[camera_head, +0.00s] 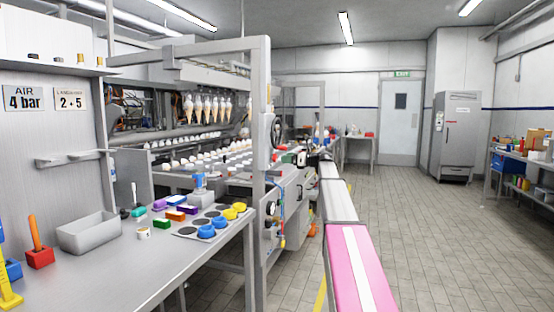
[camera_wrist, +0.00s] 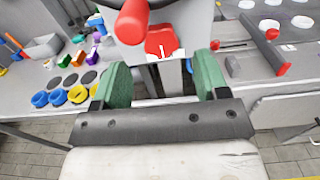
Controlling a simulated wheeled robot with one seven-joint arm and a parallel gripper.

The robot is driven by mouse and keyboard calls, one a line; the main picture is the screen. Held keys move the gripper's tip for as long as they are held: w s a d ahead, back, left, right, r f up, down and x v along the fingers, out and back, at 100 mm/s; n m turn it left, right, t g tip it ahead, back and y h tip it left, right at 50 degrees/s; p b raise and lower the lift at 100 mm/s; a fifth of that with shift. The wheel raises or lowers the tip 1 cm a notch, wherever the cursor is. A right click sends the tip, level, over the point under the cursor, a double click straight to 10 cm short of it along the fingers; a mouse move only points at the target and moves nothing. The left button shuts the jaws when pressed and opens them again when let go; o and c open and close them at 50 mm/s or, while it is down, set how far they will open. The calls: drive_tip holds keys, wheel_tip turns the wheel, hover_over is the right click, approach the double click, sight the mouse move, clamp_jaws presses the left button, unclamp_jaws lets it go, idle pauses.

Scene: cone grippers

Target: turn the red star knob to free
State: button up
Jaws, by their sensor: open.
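In the wrist view, a red lobed knob (camera_wrist: 161,41) sits on the grey machine panel just beyond my fingers, near the top centre. It looks like the star knob. A white mark with a dark sign lies at its lower edge, too small to read. A red rounded handle (camera_wrist: 131,20) stands out beside it, up and to the left, partly cut by the frame edge. My gripper (camera_wrist: 158,82) is open, with its two green fingers wide apart. Nothing is between them, and the knob lies ahead of the gap, apart from both fingers. I cannot make out the knob in the head view.
A steel table (camera_head: 110,275) on the left holds a grey bin (camera_head: 88,235), coloured blocks, and blue and yellow rings. A grey machine post (camera_head: 260,180) stands beside it. The tiled floor (camera_head: 440,240) is clear.

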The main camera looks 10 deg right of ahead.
sight(276, 157)
drive_tip(key=x, duration=0.5)
drive_tip(key=shift+w+a, duration=0.2)
drive_tip(key=shift+a, duration=0.15)
drive_tip(key=c, duration=0.9)
